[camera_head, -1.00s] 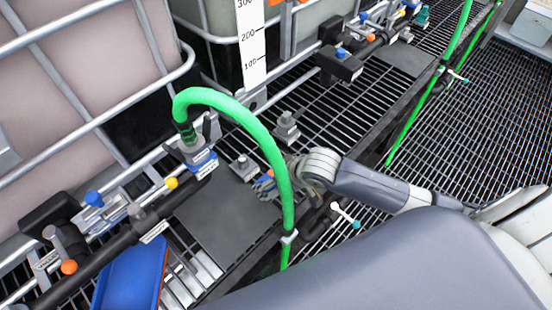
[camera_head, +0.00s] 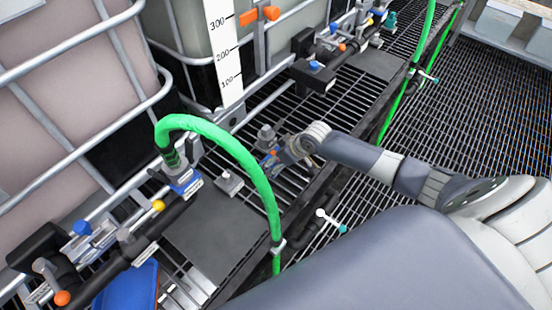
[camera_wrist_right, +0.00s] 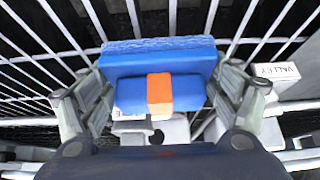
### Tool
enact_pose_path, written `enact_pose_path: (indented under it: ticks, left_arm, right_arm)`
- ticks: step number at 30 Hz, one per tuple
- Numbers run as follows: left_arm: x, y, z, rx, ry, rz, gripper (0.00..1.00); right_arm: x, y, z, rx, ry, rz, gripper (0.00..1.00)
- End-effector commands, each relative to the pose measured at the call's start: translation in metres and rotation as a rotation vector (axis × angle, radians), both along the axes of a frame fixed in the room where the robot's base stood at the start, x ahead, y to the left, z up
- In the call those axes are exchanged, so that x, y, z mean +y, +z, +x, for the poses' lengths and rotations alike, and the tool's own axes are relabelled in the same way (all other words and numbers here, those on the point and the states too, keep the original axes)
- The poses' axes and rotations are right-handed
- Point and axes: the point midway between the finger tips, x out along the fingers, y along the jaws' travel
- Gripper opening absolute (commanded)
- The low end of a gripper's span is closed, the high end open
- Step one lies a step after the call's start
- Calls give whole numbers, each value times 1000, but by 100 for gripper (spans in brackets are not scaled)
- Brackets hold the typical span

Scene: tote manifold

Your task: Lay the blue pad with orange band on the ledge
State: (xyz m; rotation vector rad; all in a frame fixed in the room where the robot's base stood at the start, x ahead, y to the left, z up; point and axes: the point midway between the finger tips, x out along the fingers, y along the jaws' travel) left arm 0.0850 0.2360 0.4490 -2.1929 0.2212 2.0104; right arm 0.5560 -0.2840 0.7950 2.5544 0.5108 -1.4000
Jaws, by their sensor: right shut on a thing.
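The blue pad with orange band (camera_wrist_right: 158,58) is between the two fingers of my right gripper (camera_wrist_right: 160,92) in the right wrist view. Its orange band (camera_wrist_right: 160,95) crosses the narrower blue part nearest the wrist. In the head view my right gripper (camera_head: 280,158) is over the metal grating, right of the green hose, and beside a small grey fitting (camera_head: 267,134). Only a little blue and orange shows there. A dark flat plate (camera_head: 212,242), possibly the ledge, lies left of the gripper beneath the hose. My left gripper is not in view.
The green hose (camera_head: 255,175) arches between the dark plate and my right gripper. A black pipe with valves (camera_head: 135,245) runs along the caged tanks. A blue object (camera_head: 128,287) lies at bottom left. Another dark plate (camera_head: 372,64) is farther back. Open grating (camera_head: 480,120) is at right.

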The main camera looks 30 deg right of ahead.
Motion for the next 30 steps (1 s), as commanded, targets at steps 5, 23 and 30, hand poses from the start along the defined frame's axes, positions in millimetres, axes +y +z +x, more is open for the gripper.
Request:
enact_pose_path:
  ticks: [5,23,30]
  left_arm:
    - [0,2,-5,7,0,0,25]
    - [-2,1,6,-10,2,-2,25]
    - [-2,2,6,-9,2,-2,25]
  right_arm:
    - [0,-10,2,-5,0,-1,61]
    - [-1,-13,1,-5,-1,-1,100]
    - [-1,-12,1,-5,0,-2,100]
